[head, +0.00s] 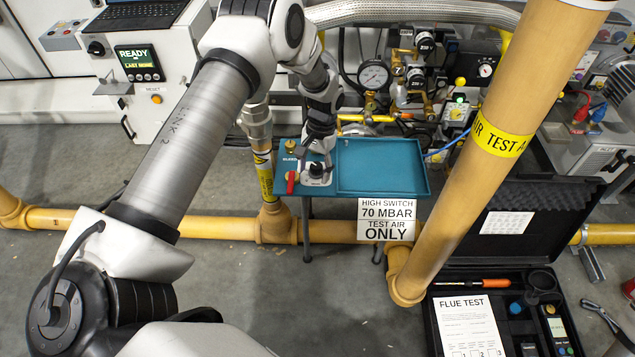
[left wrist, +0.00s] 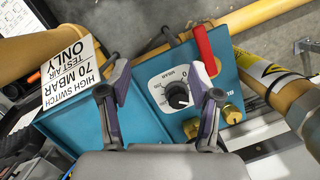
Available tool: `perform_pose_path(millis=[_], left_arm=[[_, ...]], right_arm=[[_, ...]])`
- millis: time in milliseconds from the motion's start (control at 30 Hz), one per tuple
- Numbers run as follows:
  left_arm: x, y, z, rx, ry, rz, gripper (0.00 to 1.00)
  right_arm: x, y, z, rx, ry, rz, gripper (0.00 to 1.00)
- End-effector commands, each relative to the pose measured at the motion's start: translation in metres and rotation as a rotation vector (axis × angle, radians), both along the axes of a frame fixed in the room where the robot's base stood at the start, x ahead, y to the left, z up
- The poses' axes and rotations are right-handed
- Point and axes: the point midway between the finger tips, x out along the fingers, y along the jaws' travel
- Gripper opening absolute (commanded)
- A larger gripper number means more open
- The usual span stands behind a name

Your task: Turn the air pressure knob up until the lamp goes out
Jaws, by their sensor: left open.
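The black air pressure knob (left wrist: 178,97) sits on a white dial marked MBAR on the teal test box (left wrist: 85,118). Its pointer mark is visible, but the exact reading is too small to tell. My left gripper (left wrist: 158,68) is open, with a finger on either side of the dial; contact with the knob cannot be told. In the head view my left gripper (head: 316,160) comes down from above over the knob (head: 316,170) at the left end of the teal box (head: 428,182). I cannot make out which light is the task's lamp. My right gripper is out of view.
A red lever (left wrist: 205,48) and brass fittings (left wrist: 232,113) stand close to the dial. A yellow pipe (head: 460,150) rises to the right of the box. A gauge (head: 374,74) and valves stand behind it. An open black case (head: 500,262) lies front right.

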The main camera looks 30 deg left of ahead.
Motion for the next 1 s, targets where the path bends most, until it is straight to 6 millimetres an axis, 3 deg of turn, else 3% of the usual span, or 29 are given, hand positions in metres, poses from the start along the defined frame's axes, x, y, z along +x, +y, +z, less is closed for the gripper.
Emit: perform_pose_path(millis=[33,100,200,367,733,1000], left_arm=[[0.037,0.019,-0.02,0.01,-0.082,0.025,0.63],[0.07,0.037,-0.011,0.017,-0.18,0.053,0.63],[0.078,0.044,-0.007,0.01,-0.219,0.071,0.63],[0.08,0.045,-0.006,0.009,-0.23,0.072,0.63],[0.08,0.044,-0.07,0.009,-0.228,0.072,0.63],[0.08,0.044,-0.076,0.008,-0.229,0.071,0.63]], right_arm=[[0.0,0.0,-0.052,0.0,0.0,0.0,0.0],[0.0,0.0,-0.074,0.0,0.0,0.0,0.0],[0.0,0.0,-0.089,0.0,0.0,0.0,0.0],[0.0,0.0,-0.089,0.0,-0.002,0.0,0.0],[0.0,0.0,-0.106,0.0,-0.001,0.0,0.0],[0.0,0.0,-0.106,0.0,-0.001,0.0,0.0]])
